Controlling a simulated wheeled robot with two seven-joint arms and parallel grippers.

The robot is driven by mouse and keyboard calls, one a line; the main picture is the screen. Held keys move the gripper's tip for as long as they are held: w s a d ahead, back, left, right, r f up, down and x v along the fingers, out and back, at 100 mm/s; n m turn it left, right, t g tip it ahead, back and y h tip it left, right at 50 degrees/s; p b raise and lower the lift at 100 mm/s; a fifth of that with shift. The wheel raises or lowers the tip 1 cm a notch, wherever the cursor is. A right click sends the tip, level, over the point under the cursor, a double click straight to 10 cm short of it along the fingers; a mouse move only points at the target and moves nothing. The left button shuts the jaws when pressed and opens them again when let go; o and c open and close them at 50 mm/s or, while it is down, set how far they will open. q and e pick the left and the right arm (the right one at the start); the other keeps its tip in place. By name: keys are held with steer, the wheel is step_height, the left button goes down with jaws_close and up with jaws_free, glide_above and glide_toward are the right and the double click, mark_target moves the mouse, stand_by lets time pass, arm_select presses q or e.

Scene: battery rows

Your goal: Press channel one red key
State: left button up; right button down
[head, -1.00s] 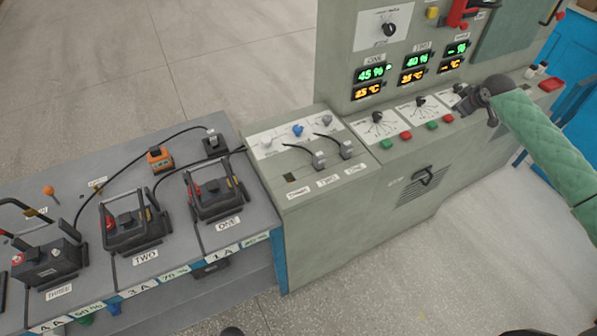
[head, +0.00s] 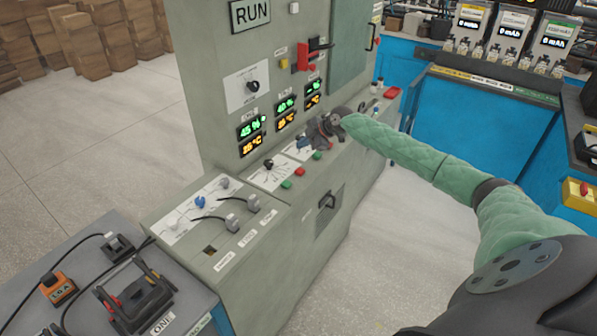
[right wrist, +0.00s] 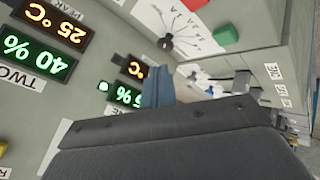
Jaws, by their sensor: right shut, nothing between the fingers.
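The channel one red key (head: 300,172) sits on the sloped desk of the grey-green cabinet, beside a green key (head: 286,184) and below a black dial (head: 268,164). My right gripper (head: 312,140) is shut and empty. It hangs over the second channel's dial area, up and to the right of the red key and apart from it. In the right wrist view the blue fingertips (right wrist: 155,87) are close together. A green key (right wrist: 225,37) and part of a red key (right wrist: 196,4) show there; I cannot tell which channel they belong to. My left gripper is out of view.
Lit displays (head: 249,135) stand on the upright panel just behind the keys. Cable plugs (head: 232,222) rise from the lower desk at left. A battery (head: 135,298) stands on the grey bench. Clear floor lies right of the cabinet.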

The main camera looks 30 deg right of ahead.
steer(key=b, duration=0.2)
glide_above(303, 170)
step_height(303, 170, down, 7)
steer(key=shift+s+a, duration=0.1)
steer(key=shift+f+b, duration=0.5)
steer(key=shift+f, duration=0.15)
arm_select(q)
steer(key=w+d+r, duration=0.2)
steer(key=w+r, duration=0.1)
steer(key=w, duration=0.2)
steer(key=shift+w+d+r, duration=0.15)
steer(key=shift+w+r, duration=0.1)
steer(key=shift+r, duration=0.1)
arm_select(e)
steer(key=shift+f, duration=0.3)
stand_by(0.9)
arm_select(q)
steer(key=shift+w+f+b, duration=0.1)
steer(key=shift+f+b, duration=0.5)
steer(key=shift+b, duration=0.2)
arm_select(e)
steer(key=shift+f, duration=0.45)
